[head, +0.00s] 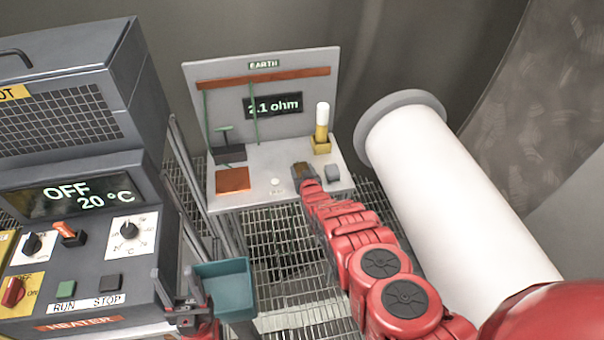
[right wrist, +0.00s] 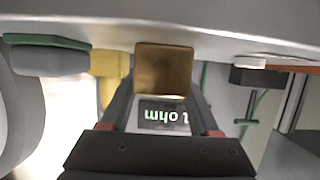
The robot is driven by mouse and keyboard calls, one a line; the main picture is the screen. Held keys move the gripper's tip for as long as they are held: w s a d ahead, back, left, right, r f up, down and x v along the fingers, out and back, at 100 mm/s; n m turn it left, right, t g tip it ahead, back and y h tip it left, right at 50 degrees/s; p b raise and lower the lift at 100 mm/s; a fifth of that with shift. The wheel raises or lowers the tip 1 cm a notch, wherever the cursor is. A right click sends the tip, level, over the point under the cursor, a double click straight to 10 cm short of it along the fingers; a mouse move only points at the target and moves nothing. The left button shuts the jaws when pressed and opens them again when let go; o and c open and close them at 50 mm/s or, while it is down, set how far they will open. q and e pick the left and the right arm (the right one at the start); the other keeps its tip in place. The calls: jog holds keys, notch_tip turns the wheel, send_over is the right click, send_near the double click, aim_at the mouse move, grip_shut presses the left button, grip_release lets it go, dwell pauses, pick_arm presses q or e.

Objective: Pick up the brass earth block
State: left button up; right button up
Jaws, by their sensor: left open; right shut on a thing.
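The brass block (right wrist: 163,70) is a square, gold-brown piece between the fingertips of my right gripper (right wrist: 163,88) in the right wrist view. My right gripper is shut on it. In the head view this gripper (head: 304,172) is over the front right of the grey earth bench (head: 262,198), and its fingers hide most of the block. I cannot tell whether the block touches the bench top. My left gripper (head: 188,305) is open and empty at the bottom of the head view, beside the teal bin and the heater panel.
On the bench are a copper-coloured plate (head: 233,180), a dark tray (head: 228,153), a yellow holder (head: 321,146) with a white-topped cylinder, and a grey block (head: 332,173). The display (head: 272,105) reads 2.1 ohm. A teal bin (head: 224,285), heater (head: 75,240) and white pipe (head: 450,190) stand nearby.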

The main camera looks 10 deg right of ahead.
aim_at(301, 163)
grip_shut()
jog(key=shift+r, duration=0.1)
jog(key=shift+w+r+b, duration=0.2)
jog(key=shift+r+b, duration=0.1)
jog(key=shift+r, duration=0.15)
jog(key=shift+s+r+b, duration=0.1)
jog(key=shift+r+b, duration=0.4)
jog(key=shift+r, duration=0.25)
jog(key=shift+s+a+r+p, duration=0.2)
jog(key=shift+s+r+p, duration=0.35)
jog(key=shift+r+p, duration=0.35)
jog(key=s+p, duration=0.3)
jog(key=p, duration=0.1)
jog(key=s+a+r+p, duration=0.1)
jog(key=s+p, duration=0.1)
jog(key=shift+s+p, duration=0.3)
jog(key=shift+p, duration=0.1)
jog(key=s+a+p, duration=0.1)
jog(key=s, duration=0.8)
jog(key=shift+f, duration=0.2)
